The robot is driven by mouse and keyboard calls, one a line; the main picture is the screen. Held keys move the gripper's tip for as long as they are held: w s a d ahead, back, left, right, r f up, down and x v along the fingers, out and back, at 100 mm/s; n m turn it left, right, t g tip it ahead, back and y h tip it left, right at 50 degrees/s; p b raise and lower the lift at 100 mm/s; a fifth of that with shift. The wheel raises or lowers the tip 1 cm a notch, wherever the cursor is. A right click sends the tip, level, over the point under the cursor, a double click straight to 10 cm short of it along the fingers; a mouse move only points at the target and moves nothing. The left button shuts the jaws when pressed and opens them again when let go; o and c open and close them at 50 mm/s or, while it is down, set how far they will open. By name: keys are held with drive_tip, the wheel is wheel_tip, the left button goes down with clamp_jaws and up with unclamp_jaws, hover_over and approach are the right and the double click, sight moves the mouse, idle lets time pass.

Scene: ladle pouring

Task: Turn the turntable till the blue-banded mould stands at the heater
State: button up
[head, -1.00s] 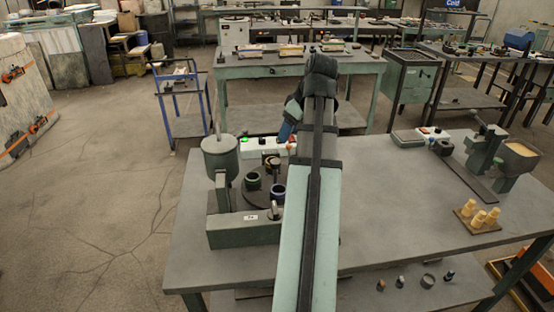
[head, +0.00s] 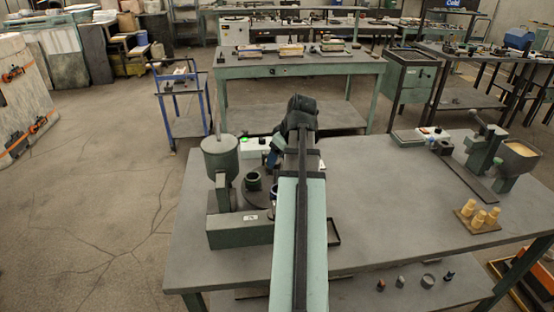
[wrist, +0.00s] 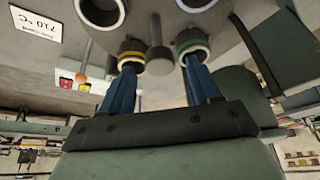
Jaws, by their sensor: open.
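The dark round turntable (head: 256,199) carries several moulds. The green-banded mould (head: 253,180) stands near its left side and shows in the wrist view (wrist: 192,43). The blue-banded mould (head: 273,191) is at the front right, partly hidden by my arm; a bluish-rimmed mould (wrist: 197,4) is cut off at the wrist view's top edge. The yellow-banded mould (wrist: 131,52) is near my left finger. My gripper (wrist: 161,78) is open over the turntable, with a grey peg (wrist: 156,50) in view between its fingers. The green machine (head: 221,160) with a pot, likely the heater, stands at the left.
A green base (head: 235,230) with a label stands in front of the turntable. The workbench (head: 385,210) is clear to the right of my arm, up to yellow pieces on a board (head: 470,226).

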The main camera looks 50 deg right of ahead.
drive_tip(key=shift+x, duration=0.75)
clamp_jaws()
